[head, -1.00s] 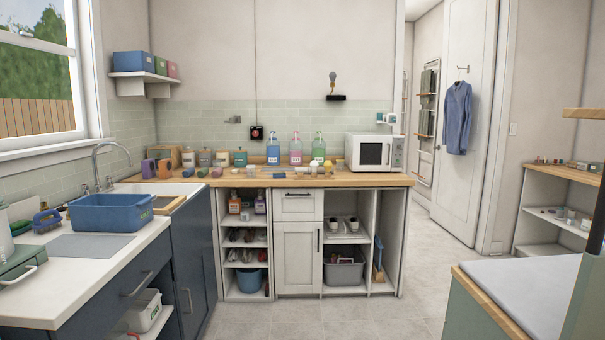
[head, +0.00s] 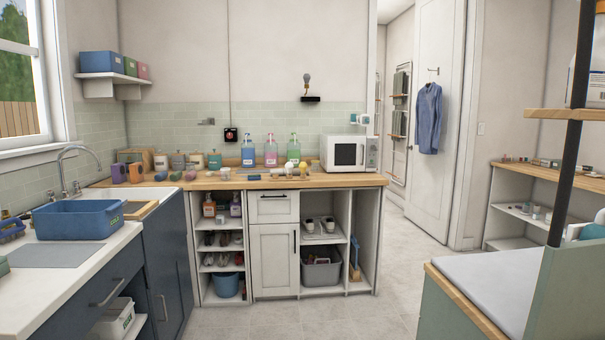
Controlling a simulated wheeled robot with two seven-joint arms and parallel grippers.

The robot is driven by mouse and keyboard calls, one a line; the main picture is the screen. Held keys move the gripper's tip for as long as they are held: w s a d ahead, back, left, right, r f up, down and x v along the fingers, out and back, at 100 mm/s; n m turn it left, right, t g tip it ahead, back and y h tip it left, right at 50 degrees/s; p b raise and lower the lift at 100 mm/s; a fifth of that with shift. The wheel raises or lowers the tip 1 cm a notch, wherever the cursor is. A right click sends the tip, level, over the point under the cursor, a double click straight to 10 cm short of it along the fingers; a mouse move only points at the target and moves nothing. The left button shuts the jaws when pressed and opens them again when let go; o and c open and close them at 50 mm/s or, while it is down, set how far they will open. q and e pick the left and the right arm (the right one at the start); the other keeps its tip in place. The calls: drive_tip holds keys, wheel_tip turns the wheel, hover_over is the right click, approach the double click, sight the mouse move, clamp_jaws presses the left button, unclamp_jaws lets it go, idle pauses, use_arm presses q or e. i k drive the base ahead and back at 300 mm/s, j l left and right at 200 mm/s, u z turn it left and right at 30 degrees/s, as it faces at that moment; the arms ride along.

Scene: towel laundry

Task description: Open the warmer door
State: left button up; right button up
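A white box-shaped appliance with a dark front window (head: 348,153), which looks like the warmer, stands at the right end of the wooden counter along the back wall. Its door appears shut, with a control strip at its right side. It is some distance away across the room. Neither of my grippers shows in the head view.
The wooden counter (head: 290,183) holds several bottles and small items left of the appliance. A white worktop (head: 80,275) with a blue basin (head: 79,219) runs along the left. A padded bench (head: 490,285) stands at the right front. The grey floor (head: 370,318) between is clear.

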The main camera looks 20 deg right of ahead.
sight(345, 154)
drive_tip(key=i+l+z, duration=0.1)
drive_tip(key=i+z, duration=0.35)
drive_tip(key=i, duration=1.45)
drive_tip(key=i+z, duration=0.2)
drive_tip(key=i, duration=0.3)
drive_tip(key=i+z, duration=0.2)
drive_tip(key=i, duration=0.3)
drive_tip(key=i+j+z, duration=0.2)
drive_tip(key=i, duration=0.25)
drive_tip(key=i+j+z, duration=0.2)
drive_tip(key=i, duration=0.3)
